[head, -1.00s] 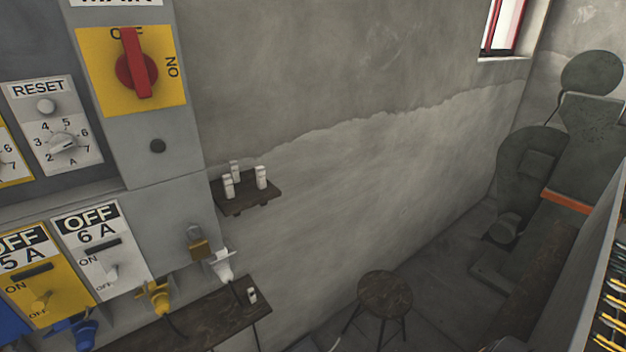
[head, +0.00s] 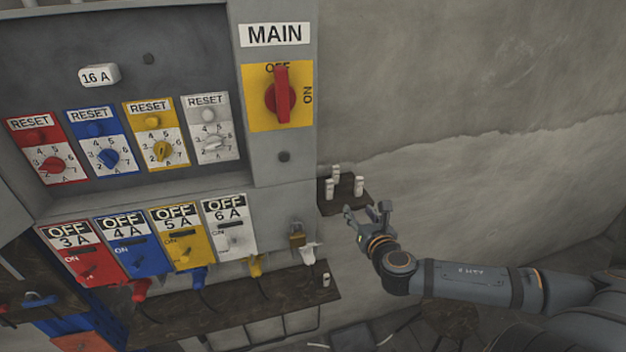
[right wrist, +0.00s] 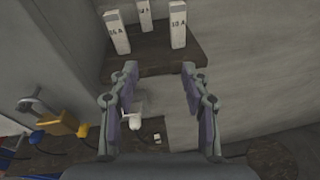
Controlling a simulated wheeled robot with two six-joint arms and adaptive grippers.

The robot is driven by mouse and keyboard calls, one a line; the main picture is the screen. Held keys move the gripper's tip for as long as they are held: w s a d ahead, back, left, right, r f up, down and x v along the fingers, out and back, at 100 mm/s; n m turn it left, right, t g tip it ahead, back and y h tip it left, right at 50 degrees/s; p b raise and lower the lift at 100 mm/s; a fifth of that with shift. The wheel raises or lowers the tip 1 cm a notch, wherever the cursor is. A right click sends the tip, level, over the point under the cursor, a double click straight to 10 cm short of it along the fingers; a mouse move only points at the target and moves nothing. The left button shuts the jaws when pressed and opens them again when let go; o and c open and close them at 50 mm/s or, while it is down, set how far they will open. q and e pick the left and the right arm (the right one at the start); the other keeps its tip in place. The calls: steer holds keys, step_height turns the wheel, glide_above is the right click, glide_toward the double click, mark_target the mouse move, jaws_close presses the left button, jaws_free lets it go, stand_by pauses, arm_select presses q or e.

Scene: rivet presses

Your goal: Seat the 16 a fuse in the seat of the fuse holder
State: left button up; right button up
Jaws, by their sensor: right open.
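The 16 A fuse (right wrist: 119,33) is a white upright block at the left front of a small dark wall shelf (right wrist: 158,52); in the head view it is the left front block (head: 330,188). My right gripper (head: 369,208) is open and empty just in front of the shelf. In the right wrist view its fingers (right wrist: 158,78) stand apart below the shelf's front edge, touching no fuse. A white block marked 16 A (head: 98,75) sits high in the cabinet recess. I cannot make out the fuse holder's seat with certainty. My left gripper is not in view.
Two other white fuses share the shelf: one marked 10 A (right wrist: 178,24) at right and one behind (right wrist: 144,13). The grey cabinet (head: 275,180) with switches and dials stands left. A dark bench (head: 230,310) with plugs lies below. The wall to the right is bare.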

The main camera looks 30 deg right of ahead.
mark_target(330, 187)
steer(key=a+r+n+t+y, duration=0.1)
steer(key=a+r+n, duration=0.2)
steer(key=a+r, duration=0.15)
steer(key=b+x, duration=0.1)
steer(key=b, duration=0.1)
steer(key=b+x, duration=0.4)
steer(key=shift+w+a+f, duration=0.15)
steer(key=shift+f, duration=0.3)
steer(key=shift+r, duration=0.15)
steer(key=shift+w, duration=0.3)
steer(key=x, duration=0.2)
steer(key=p+x, duration=0.1)
steer(key=shift+w+r, duration=0.15)
steer(key=shift+w, duration=0.65)
